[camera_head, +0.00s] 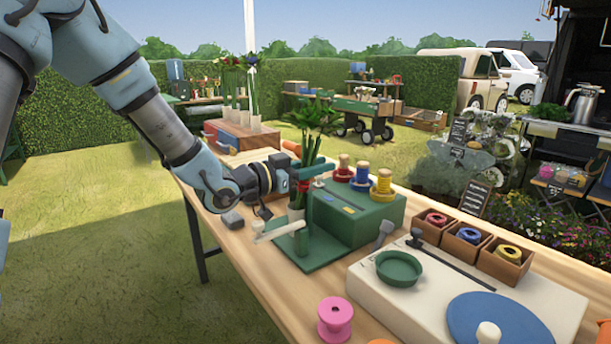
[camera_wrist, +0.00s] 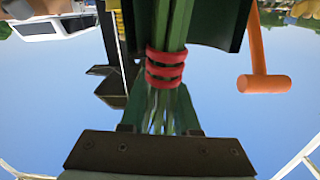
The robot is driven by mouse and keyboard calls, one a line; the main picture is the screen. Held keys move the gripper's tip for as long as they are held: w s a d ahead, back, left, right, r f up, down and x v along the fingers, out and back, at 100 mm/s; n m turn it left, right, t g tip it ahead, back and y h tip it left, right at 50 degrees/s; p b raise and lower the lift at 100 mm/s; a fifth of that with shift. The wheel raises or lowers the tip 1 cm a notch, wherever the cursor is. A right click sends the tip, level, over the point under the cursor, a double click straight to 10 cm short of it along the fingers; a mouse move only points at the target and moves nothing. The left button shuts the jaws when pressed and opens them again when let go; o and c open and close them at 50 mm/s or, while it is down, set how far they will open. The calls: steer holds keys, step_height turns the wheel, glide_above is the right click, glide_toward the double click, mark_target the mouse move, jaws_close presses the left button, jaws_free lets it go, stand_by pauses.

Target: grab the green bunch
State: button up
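The green bunch (camera_head: 309,150) stands nearly upright on the table, with leafy tops above and long stems below. A red tie wraps its stems; it shows up close in the wrist view (camera_wrist: 165,68), in the middle of the picture. My gripper (camera_head: 303,181) is at the bunch from the left, at the height of the tie. In the wrist view, the stems run down from the tie toward the dark bolted bar of my gripper. I cannot tell whether its fingers press on the stems. The bunch's lower end is partly hidden by a green stand (camera_head: 322,250).
A green block (camera_head: 362,213) with red, blue and yellow spools is just right of the bunch. A cream board (camera_head: 420,310) with a green dish (camera_head: 399,268), a pink spool (camera_head: 335,320) and small wooden boxes (camera_head: 466,243) are nearer right. A wooden crate (camera_head: 240,135) is behind.

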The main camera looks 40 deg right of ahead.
jaws_close()
